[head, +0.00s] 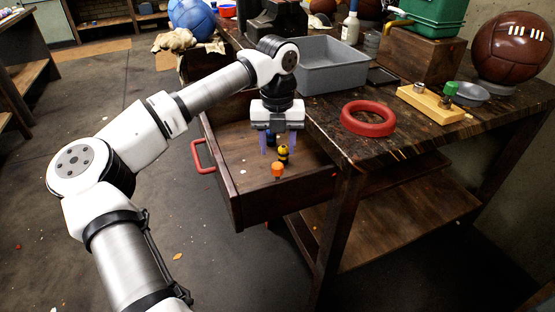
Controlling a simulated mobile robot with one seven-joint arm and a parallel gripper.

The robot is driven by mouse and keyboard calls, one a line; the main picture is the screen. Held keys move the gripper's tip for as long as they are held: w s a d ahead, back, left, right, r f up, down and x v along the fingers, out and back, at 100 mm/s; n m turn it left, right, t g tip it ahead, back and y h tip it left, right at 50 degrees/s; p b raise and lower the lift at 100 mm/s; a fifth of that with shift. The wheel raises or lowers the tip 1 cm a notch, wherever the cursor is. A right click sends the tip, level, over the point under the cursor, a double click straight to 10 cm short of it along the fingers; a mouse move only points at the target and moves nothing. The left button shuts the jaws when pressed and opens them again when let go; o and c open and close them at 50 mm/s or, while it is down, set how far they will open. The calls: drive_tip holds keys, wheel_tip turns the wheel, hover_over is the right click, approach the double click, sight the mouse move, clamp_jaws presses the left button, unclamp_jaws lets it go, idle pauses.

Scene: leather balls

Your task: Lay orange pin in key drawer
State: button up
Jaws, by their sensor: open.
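The wooden drawer (249,205) with a red handle (201,157) is pulled out from the workbench. A small orange pin (277,170) shows against the drawer floor, near its front wall. A small yellow and black piece (283,155) is just behind it, and a dark blue piece (271,139) shows near the fingers. My gripper (278,149) points down over the drawer, with its two bluish fingers apart. The orange pin is just in front of and below the fingers, apart from them. I cannot tell whether the fingers touch the yellow and black piece.
A red ring (368,118) lies on the workbench (335,135) right of the drawer. A grey bin (333,68) stands behind it. A wooden block with knobs (431,104), a grey bowl (470,93) and a brown leather ball (512,48) are at the right. The floor left of the drawer is mostly clear.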

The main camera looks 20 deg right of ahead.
sight(277, 165)
wheel_tip(277, 165, up, 5)
idle(0.3)
